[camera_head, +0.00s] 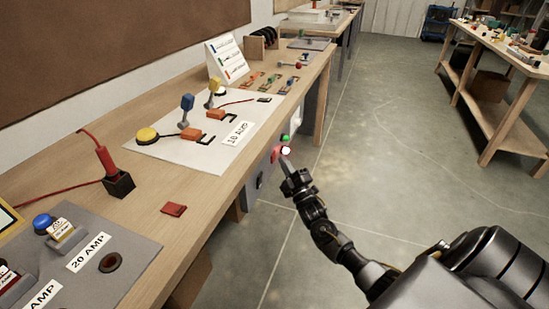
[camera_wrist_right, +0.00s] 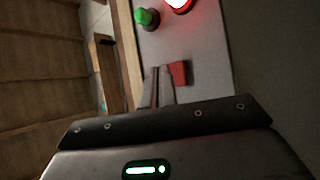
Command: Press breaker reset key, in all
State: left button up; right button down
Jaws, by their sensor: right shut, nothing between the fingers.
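A grey panel on the end of the workbench carries a green button (camera_head: 284,138), a glowing red lamp (camera_head: 286,150) and a small red key or lever (camera_head: 275,155). In the right wrist view the green button (camera_wrist_right: 147,18), the lit red lamp (camera_wrist_right: 180,4) and the red key (camera_wrist_right: 178,73) show on the panel. I cannot tell for sure that this red part is the breaker reset key. My right gripper (camera_head: 286,163) is shut and empty, its fingertips (camera_wrist_right: 158,82) right beside the red key. Whether they touch it is unclear. My left gripper is not in view.
The workbench (camera_head: 215,190) runs along the left with a white board (camera_head: 165,155) labelled 10 AMP and a grey board (camera_head: 120,275) labelled 20 AMP. A red-handled tool (camera_head: 105,155) stands in a black block. Open concrete floor (camera_head: 400,130) lies to the right, before another table (camera_head: 500,60).

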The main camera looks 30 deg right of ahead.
jog(key=shift+w+a, duration=0.1)
dwell(0.6)
jog(key=shift+w+a, duration=0.2)
jog(key=shift+w, duration=0.05)
jog(key=shift+w+a, duration=0.2)
jog(key=shift+w, duration=0.1)
dwell(0.7)
jog(key=shift+s+d, duration=0.1)
jog(key=shift+s, duration=0.05)
jog(key=shift+s+d, duration=0.35)
jog(key=shift+s, duration=0.2)
jog(key=shift+s+d+p, duration=0.5)
jog(key=shift+s+d, duration=0.25)
jog(key=shift+s, duration=0.3)
jog(key=shift+s+d+p, duration=0.5)
jog(key=shift+s+d, duration=0.2)
jog(key=shift+s, duration=0.3)
